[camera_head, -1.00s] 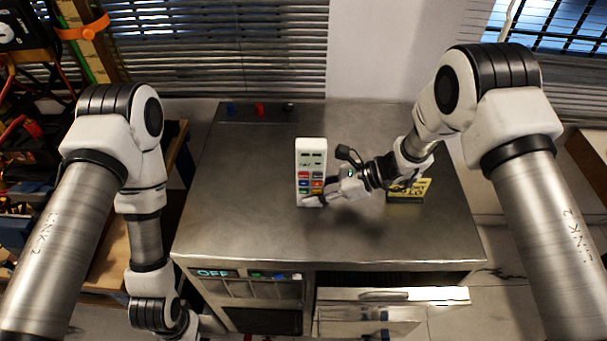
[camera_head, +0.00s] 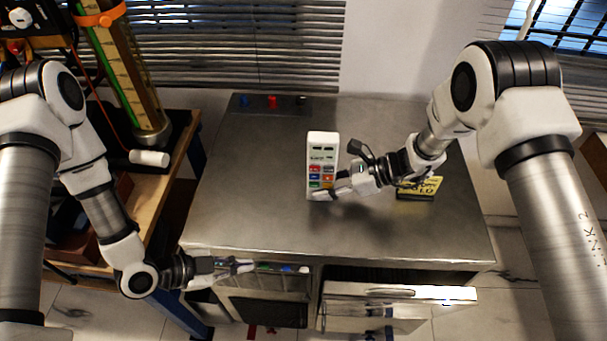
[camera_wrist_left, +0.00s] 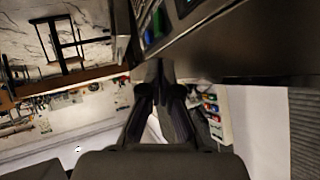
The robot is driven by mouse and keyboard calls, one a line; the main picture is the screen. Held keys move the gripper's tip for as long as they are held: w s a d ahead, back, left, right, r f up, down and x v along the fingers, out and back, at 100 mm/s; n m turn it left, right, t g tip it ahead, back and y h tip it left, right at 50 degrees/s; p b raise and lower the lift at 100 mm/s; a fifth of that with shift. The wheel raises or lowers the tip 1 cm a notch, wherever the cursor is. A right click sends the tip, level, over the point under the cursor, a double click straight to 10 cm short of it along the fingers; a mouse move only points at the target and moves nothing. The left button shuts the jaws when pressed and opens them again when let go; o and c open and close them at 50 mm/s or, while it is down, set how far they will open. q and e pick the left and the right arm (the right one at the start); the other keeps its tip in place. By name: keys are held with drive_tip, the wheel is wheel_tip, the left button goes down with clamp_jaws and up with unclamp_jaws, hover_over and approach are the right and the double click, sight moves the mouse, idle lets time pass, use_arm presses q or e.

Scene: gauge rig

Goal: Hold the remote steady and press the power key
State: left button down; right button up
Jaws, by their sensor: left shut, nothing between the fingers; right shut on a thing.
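The white remote (camera_head: 322,150) stands upright on the metal bench top, with coloured keys on its lower front. My right gripper (camera_head: 328,192) is shut on the remote at its lower part and covers some of that end. Which key is the power key is too small to tell. My left gripper (camera_head: 250,266) is shut and empty at the front edge of the bench, in front of the panel with green and blue keys. In the left wrist view its fingers (camera_wrist_left: 160,75) are together, close to the dark bench front.
The metal bench (camera_head: 240,190) has wide clear room left of the remote. A yellow sign block (camera_head: 420,188) stands behind my right wrist. An open drawer (camera_head: 400,293) juts out at the front. A wooden side table (camera_head: 150,205) stands at the left.

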sight(315, 169)
drive_tip(key=shift+d, duration=0.1)
use_arm(q)
drive_tip(key=w+d+r+m+h, duration=0.1)
drive_tip(key=w+r+m+h, duration=0.2)
drive_tip(key=r+m, duration=0.3)
drive_tip(key=w+d+r+m+h, duration=0.1)
drive_tip(key=w+r+m+h, duration=0.3)
drive_tip(key=r+m, duration=0.3)
drive_tip(key=m, duration=0.4)
drive_tip(key=shift+w+d+r+g, duration=0.25)
drive_tip(key=shift+w+g, duration=0.1)
drive_tip(key=shift+g, duration=0.05)
drive_tip(key=w+d, duration=0.6)
drive_tip(key=d, duration=0.3)
drive_tip(key=shift+w+d, duration=0.3)
drive_tip(key=shift+d, duration=0.05)
